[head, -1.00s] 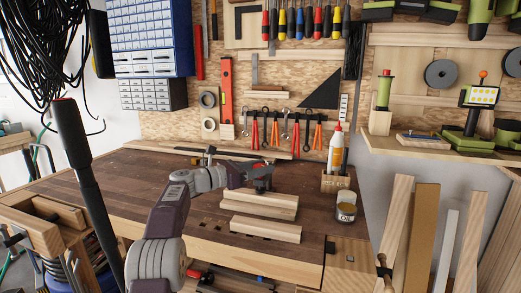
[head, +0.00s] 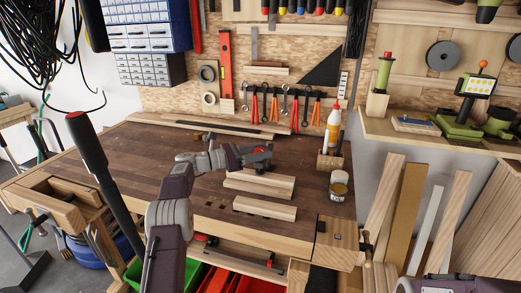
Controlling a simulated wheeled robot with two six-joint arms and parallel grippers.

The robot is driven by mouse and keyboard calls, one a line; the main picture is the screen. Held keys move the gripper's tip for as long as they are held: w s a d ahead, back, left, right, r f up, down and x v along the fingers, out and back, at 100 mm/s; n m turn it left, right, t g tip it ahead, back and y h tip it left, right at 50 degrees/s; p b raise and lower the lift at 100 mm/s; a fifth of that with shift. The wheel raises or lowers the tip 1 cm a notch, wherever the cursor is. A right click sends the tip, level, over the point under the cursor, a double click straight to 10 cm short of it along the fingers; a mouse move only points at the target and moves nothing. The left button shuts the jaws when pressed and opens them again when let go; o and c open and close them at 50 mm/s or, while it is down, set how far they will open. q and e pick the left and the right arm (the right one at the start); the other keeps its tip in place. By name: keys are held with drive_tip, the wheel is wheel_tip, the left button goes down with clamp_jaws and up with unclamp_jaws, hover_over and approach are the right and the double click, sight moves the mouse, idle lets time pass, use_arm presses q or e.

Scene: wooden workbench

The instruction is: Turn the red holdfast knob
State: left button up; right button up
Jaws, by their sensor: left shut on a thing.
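The gripper hides part of the knob and most of the holdfast body, so the exact finger contact is hard to see. My right gripper is not in view; only a piece of my right arm shows at the bottom right corner.
A second wooden strip (head: 265,208) lies nearer the front edge of the workbench (head: 130,160). A glue bottle (head: 333,130) in a wooden holder and an open tin (head: 339,185) stand at the right end. The left part of the top is mostly clear.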

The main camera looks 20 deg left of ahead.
use_arm(q)
drive_tip(key=shift+f, duration=0.15)
drive_tip(key=o, duration=1.4)
drive_tip(key=shift+c, duration=0.2)
drive_tip(key=v, duration=0.9)
drive_tip(key=shift+o, duration=0.2)
